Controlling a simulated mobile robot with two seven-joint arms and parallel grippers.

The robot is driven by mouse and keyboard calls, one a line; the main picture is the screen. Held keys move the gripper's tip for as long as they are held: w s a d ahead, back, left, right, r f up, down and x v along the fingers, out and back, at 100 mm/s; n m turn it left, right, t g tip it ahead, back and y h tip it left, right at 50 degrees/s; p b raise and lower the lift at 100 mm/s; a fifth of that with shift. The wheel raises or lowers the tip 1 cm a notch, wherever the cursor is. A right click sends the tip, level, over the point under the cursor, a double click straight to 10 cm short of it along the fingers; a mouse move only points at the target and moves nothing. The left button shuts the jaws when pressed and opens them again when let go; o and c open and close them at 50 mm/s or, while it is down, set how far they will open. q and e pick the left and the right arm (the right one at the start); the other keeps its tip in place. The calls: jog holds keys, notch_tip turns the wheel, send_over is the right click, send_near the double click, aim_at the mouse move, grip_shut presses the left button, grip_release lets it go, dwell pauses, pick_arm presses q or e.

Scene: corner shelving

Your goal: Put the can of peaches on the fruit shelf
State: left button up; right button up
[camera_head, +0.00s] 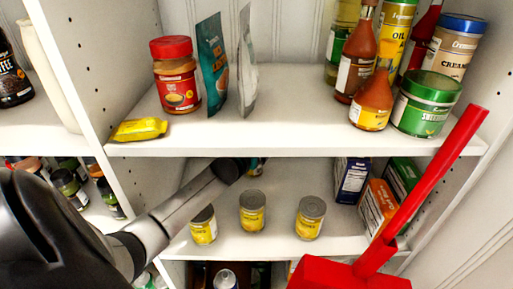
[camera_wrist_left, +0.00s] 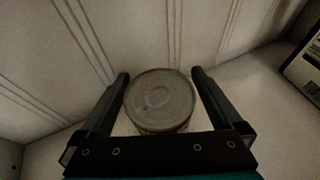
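My left arm reaches into the middle shelf (camera_head: 280,240) from the left. Its gripper is mostly hidden behind the upper shelf board in the head view. In the left wrist view my left gripper (camera_wrist_left: 160,76) has one finger on each side of a round can (camera_wrist_left: 160,98), seen from its metal lid. The fingers lie close to the can's sides, and I cannot tell whether they press on it. Three cans with yellow labels, a left one (camera_head: 203,226), a middle one (camera_head: 252,211) and a right one (camera_head: 310,217), stand upright on the middle shelf. Their labels are unreadable. My right gripper is not in view.
The upper shelf (camera_head: 290,140) holds a peanut butter jar (camera_head: 176,76), pouches (camera_head: 212,68), a yellow packet (camera_head: 139,129), bottles and a green-lidded jar (camera_head: 426,104). Boxes (camera_head: 378,206) stand at the middle shelf's right. A red long-handled object (camera_head: 420,190) stands in front at the right.

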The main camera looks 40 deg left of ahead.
pick_arm(q)
jog(key=shift+r, duration=0.15)
jog(key=shift+s+d+r+p, duration=0.2)
jog(key=shift+s+p, duration=0.1)
jog(key=shift+s, duration=0.25)
jog(key=p+v, duration=0.3)
jog(key=v, duration=0.7)
jog(key=shift+s+r, duration=0.25)
jog(key=shift+s, duration=0.1)
jog(key=shift+d, duration=0.1)
